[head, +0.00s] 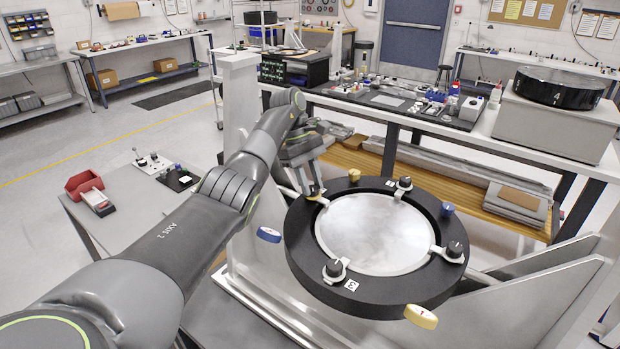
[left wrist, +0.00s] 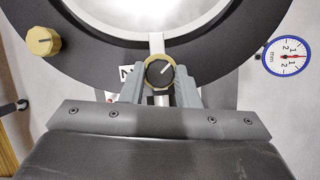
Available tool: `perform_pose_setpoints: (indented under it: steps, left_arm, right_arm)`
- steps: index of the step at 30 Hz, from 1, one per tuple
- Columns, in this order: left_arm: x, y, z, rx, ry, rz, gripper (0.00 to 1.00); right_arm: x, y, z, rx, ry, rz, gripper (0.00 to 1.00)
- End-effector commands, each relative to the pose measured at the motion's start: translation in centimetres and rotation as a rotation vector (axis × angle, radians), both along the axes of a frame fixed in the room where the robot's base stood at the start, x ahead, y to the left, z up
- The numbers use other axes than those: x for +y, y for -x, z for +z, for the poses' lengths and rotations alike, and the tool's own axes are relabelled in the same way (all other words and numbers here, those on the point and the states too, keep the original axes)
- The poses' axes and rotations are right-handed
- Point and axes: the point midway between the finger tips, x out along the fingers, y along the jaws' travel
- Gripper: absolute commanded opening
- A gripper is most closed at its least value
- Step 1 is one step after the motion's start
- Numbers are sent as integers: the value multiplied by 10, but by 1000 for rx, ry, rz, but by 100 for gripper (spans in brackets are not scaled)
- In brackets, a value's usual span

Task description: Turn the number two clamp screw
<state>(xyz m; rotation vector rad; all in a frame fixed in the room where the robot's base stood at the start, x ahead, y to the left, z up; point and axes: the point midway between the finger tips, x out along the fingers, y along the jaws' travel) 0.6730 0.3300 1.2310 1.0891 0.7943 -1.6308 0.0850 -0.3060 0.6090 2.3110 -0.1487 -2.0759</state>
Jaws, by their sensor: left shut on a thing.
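The round mirror (head: 372,236) sits in a black ring fixture (head: 300,255) with several dark clamp screws around it. My left gripper (head: 312,186) is at the ring's far-left clamp. In the left wrist view the gripper (left wrist: 159,80) is shut on a clamp screw (left wrist: 159,71), a dark knob with a white pointer line and a tan base. One finger is on each side of it. A small label (left wrist: 125,72) beside it reads like a sideways 2, partly covered by a finger. A light clamp arm (left wrist: 156,42) reaches from the screw to the mirror. My right gripper is not in view.
Other clamp screws stand at the ring's back (head: 404,184), right (head: 454,249) and front (head: 333,268). A tan knob (left wrist: 43,41) and a blue-rimmed dial gauge (left wrist: 287,56) flank the held screw. A workbench (head: 440,115) stands behind; a small table (head: 130,215) is at left.

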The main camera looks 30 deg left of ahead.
Motion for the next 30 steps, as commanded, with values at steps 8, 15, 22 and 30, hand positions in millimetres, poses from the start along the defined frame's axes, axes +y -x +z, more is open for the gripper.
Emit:
perform_pose_setpoints:
  steps: [8, 15, 22, 30]
  left_arm:
    - [0, 0, -1, 1, -1, -36, 6]
    - [0, 0, -1, 1, -2, -38, 6]
    - [0, 0, -1, 1, -1, -36, 47]
    - [0, 0, 0, 0, -1, -36, 50]
  right_arm:
    - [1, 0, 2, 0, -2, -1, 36]
    - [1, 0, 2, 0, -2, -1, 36]
    - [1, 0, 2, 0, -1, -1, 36]
    - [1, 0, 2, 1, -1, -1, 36]
